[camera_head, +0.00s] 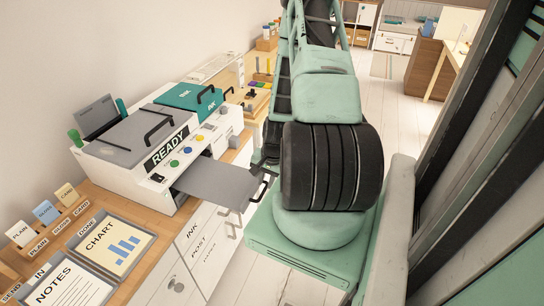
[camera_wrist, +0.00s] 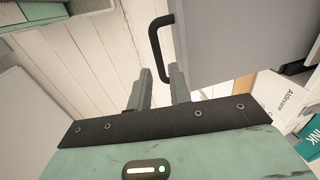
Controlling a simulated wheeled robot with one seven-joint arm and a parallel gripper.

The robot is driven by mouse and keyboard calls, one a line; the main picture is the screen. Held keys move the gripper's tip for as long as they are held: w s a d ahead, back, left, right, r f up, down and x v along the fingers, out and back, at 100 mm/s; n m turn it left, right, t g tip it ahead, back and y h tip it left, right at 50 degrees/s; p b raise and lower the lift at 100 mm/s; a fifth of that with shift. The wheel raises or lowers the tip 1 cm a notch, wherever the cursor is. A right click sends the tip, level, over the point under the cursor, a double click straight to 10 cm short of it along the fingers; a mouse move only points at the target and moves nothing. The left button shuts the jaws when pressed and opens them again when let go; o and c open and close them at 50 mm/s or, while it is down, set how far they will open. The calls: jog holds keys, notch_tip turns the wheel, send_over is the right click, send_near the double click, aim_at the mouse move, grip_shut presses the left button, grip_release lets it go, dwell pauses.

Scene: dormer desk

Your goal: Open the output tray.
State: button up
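The output tray (camera_head: 215,183) is a flat grey panel sticking well out of the front slot of the white printer (camera_head: 130,165), over the edge of the desk. Its black handle (camera_head: 262,188) is at the outer end. In the wrist view, the tray (camera_wrist: 235,40) fills the upper right, and the handle (camera_wrist: 155,42) is a black bar on its near edge. My gripper (camera_wrist: 160,76) has its two fingers apart, with the lower end of the handle close to the fingertips. I cannot tell whether they touch. In the head view my arm hides most of the gripper.
The printer has a READY sign (camera_head: 167,147) and buttons. White drawers marked INK, POST and PAPER (camera_head: 200,240) are below the desk. Trays with a chart (camera_head: 112,246) and notes (camera_head: 68,287) lie at the front left. A dark frame stands close on the right.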

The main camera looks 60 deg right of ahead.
notch_tip(320, 180, up, 14)
jog(key=s, duration=0.2)
jog(key=shift+s+b, duration=0.25)
jog(key=shift+b, duration=0.2)
dwell(0.4)
jog(key=w+a+r+n+b, duration=0.1)
jog(key=w+a+r+n, duration=0.2)
jog(key=a, duration=0.4)
jog(key=w+a+r+n+g, duration=0.1)
jog(key=w+a+n, duration=0.35)
jog(key=a, duration=0.35)
jog(key=w+a+r+n+b, duration=0.1)
jog(key=w+a+r+n, duration=0.1)
jog(key=a+n, duration=0.4)
jog(key=s+a+r+n, duration=0.1)
jog(key=s+a+n, duration=0.2)
jog(key=a, duration=0.4)
jog(key=s+a+r+n+b, duration=0.1)
jog(key=s+a+r+n, duration=0.1)
jog(key=s+a+n, duration=0.2)
jog(key=s+a+r+n+g, duration=0.1)
jog(key=s+a+n, duration=0.3)
jog(key=a, duration=0.6)
jog(key=shift+s+a+r, duration=0.15)
jog(key=shift+s+r, duration=0.3)
jog(key=shift+r, duration=0.25)
